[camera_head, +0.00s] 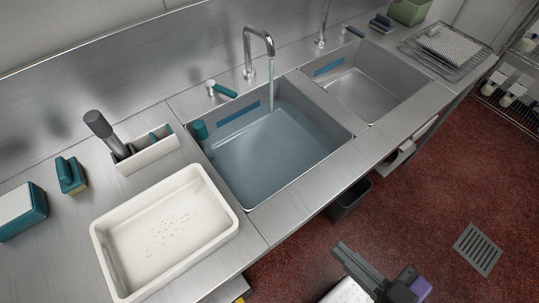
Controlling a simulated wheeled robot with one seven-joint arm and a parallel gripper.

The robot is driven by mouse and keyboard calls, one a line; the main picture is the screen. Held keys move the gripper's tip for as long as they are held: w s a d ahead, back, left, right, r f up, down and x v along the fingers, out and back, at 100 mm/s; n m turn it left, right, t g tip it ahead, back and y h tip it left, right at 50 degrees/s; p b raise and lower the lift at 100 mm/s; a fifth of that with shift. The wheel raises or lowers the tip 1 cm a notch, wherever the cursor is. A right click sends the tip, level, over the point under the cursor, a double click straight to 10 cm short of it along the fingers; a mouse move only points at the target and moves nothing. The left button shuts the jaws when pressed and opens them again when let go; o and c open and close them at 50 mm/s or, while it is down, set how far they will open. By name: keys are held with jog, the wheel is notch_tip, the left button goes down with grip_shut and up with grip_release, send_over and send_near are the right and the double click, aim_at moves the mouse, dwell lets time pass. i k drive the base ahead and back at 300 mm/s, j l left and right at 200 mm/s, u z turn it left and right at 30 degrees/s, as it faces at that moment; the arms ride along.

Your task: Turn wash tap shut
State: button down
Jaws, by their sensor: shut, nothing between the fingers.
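The wash tap's chrome spout (258,48) stands behind the left basin, and a stream of water (271,82) runs from it. Its teal lever (225,91) sits on a chrome base to the left of the spout and points right, toward the basin. The left basin (320,107) holds a broad pool of water. My gripper (378,275) is low in the picture, in front of the counter over the red floor. It is shut and empty, well apart from the lever; its fingertips are hard to make out.
A white tub (103,240) with crumbs stands on the counter at left. A white caddy (128,163) holds a dark-handled tool. A second basin (398,80) has its own spout (323,22). A dark bin (350,200) stands below the counter. Open floor lies right.

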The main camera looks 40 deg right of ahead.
aim_at(212, 89)
jog(key=i+l+z, duration=0.5)
jog(key=z, duration=0.2)
jog(key=j+u, duration=0.15)
